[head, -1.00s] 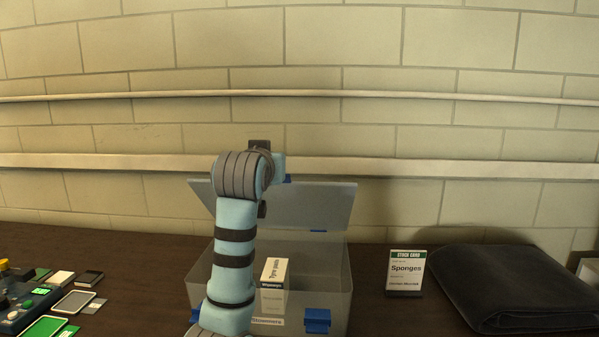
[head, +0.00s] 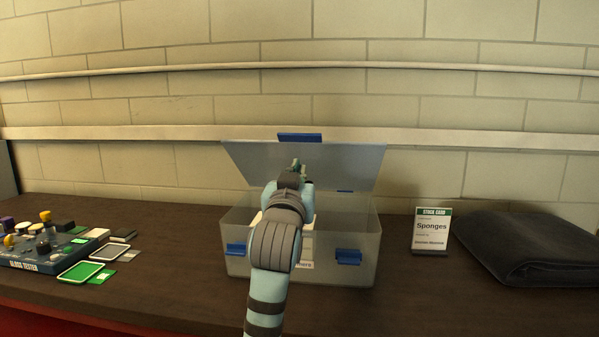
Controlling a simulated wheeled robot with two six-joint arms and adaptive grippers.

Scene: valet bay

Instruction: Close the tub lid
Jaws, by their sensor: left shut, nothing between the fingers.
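The clear plastic tub (head: 330,270) stands on the dark bench, with blue latches (head: 348,257) on its front. Its translucent lid (head: 350,165) is open, raised at the back, with a blue clip (head: 300,138) at its top edge. My left gripper (head: 297,166) is shut and empty. It is above the tub's opening and in front of the lid's inner face; I cannot tell whether it touches the lid. My left arm hides the middle of the tub and most of the white box (head: 256,220) inside it. My right gripper is not in view.
A folded dark cloth (head: 530,245) and a stock card reading Sponges (head: 432,231) are to the right. A gloss tester (head: 40,245) and several small cards (head: 80,271) lie at the left. A wall with rails (head: 450,138) is behind. Bench in between is clear.

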